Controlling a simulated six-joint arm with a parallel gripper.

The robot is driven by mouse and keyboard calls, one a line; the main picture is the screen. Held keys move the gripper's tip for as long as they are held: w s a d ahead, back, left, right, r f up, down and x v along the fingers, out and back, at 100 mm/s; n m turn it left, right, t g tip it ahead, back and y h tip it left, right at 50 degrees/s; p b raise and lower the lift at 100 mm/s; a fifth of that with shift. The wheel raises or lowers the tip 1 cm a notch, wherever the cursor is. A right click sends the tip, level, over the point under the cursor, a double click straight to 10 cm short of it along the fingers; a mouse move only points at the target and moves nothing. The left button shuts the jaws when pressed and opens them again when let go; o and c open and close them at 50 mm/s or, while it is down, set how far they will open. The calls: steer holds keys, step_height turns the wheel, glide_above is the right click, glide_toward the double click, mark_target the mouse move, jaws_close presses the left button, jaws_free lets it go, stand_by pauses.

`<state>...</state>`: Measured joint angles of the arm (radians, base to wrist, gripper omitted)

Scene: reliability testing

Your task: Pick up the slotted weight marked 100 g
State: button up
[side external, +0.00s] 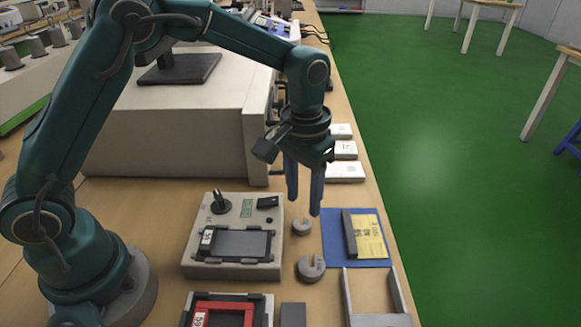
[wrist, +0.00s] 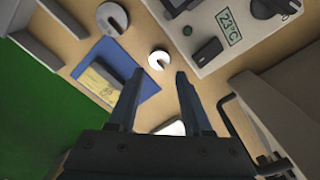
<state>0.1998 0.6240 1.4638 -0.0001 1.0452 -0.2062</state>
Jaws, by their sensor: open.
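Two grey slotted weights stand on the wooden bench; I cannot read their marks, so I cannot tell which is 100 g. The smaller weight (side external: 301,230) is beside the grey tester and also shows in the wrist view (wrist: 157,62), just beyond and between my fingertips. The larger weight (side external: 311,271) is nearer the side camera and shows at the top of the wrist view (wrist: 110,22). My gripper (side external: 303,205) points down above the smaller weight, open and empty, and its two fingers also show in the wrist view (wrist: 160,73).
The grey tester (side external: 260,271) stands left of the weights. A blue mat (side external: 331,226) with a dark bar and yellow card lies to the right. White boxes (side external: 346,171) are behind. A grey open frame (side external: 401,294) is at the front right.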

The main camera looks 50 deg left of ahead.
mark_target(302, 226)
steer(key=shift+s+f, duration=0.1)
steer(key=shift+f, duration=2.55)
jaws_close()
